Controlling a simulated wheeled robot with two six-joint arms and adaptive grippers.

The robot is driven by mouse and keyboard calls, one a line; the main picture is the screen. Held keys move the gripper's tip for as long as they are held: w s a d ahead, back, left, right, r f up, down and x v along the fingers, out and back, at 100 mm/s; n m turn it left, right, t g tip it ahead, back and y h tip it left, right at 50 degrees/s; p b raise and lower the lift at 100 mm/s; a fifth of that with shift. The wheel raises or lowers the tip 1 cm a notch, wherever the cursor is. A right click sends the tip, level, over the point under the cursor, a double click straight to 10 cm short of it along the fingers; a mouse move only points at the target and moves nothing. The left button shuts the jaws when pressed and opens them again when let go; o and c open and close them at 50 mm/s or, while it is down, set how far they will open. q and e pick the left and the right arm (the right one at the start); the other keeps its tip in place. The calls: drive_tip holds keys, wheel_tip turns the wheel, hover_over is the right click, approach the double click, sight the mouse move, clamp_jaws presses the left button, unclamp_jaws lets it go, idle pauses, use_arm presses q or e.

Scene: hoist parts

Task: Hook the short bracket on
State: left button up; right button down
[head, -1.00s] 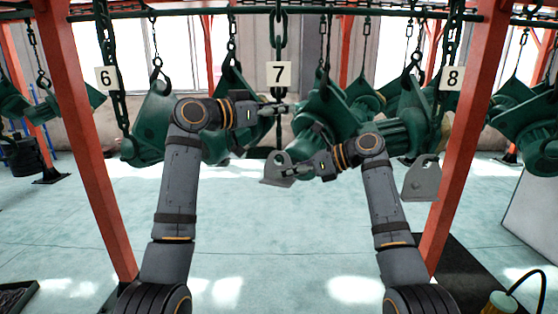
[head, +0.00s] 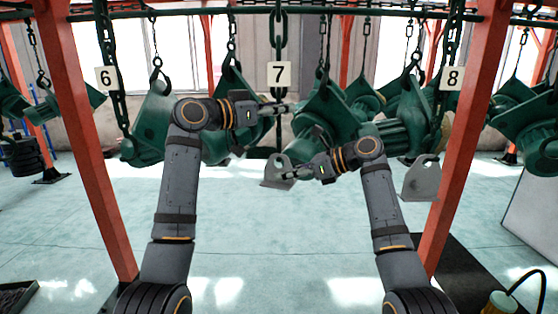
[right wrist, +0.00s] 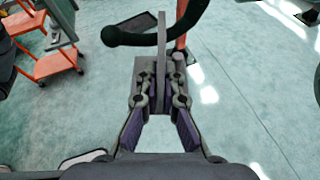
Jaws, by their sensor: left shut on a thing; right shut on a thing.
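The short bracket (head: 270,181) is grey, with a flat base and an upright holed plate. It is in the air below the number 7 sign. My right gripper (head: 289,174) is shut on it from the right. In the right wrist view, the fingers grip the bracket's upright plate (right wrist: 161,60), seen edge-on. A dark curved hook (right wrist: 130,38) shows on both sides of this plate; its hole is hidden there. My left gripper (head: 282,108), higher up, is shut at the hanging chain (head: 279,50) under the sign; the exact part held is too small to tell.
A larger grey bracket (head: 420,180) hangs under the number 8 sign (head: 453,77). Green castings (head: 153,122) hang left, behind and right of my grippers. Orange posts (head: 93,160) flank the space. The floor below is clear.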

drive_tip(key=shift+r, duration=0.1)
drive_tip(key=c, duration=1.4)
unclamp_jaws()
drive_tip(key=shift+c, duration=0.2)
drive_tip(key=v, duration=0.8)
